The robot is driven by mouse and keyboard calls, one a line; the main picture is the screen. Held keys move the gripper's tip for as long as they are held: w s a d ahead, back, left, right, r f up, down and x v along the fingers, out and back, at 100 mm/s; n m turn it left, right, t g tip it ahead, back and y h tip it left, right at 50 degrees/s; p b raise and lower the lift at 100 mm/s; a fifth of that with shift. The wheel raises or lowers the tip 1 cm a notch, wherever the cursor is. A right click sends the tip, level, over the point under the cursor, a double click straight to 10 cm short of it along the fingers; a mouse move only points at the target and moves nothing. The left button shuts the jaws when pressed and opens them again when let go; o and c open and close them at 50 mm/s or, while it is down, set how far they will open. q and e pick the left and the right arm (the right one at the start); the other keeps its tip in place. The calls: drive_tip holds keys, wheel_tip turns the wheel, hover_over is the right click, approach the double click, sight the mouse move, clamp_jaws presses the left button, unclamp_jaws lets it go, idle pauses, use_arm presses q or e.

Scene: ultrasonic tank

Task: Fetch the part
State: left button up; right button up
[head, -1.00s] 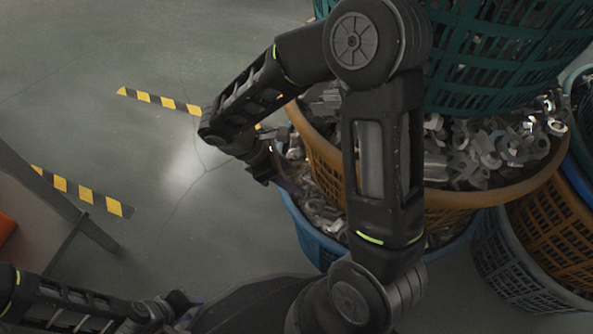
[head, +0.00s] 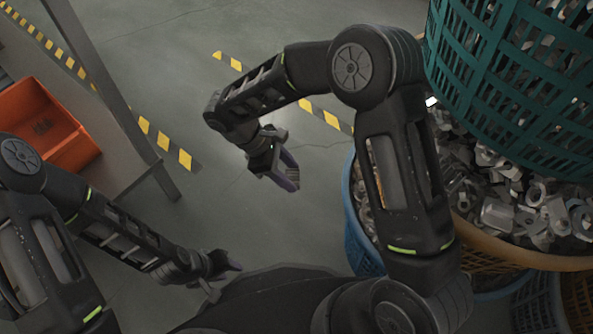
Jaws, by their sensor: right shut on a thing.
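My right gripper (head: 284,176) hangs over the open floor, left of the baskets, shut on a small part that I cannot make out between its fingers. My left gripper (head: 222,277) is low in the picture near my body, with its fingers apart and nothing visible between them. Many loose grey metal parts (head: 500,215) fill the orange-brown basket (head: 492,248) at the right. More metal parts lie in the blue basket (head: 357,235), partly hidden behind my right arm.
A teal basket (head: 500,100) is stacked above the orange-brown one. An orange bin (head: 72,152) sits on a table (head: 118,150) at the left. Yellow-and-black floor tape (head: 166,144) runs beside the table. The floor between table and baskets is clear.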

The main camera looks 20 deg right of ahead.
idle(0.5)
drive_tip(key=shift+s+a+m+g, duration=0.2)
drive_tip(key=shift+m+g, duration=0.2)
drive_tip(key=shift+m, duration=0.4)
drive_tip(key=w+a+r+m+y, duration=0.2)
drive_tip(key=r+m+y, duration=0.3)
drive_tip(key=m, duration=0.6)
drive_tip(key=w+a+r+m+y, duration=0.2)
drive_tip(key=r+m+y, duration=0.3)
drive_tip(key=r+m, duration=0.5)
drive_tip(key=shift+w+a+m+g, duration=0.25)
drive_tip(key=shift+m+g, duration=0.05)
drive_tip(key=shift+m, duration=0.5)
drive_tip(key=shift+a, duration=0.15)
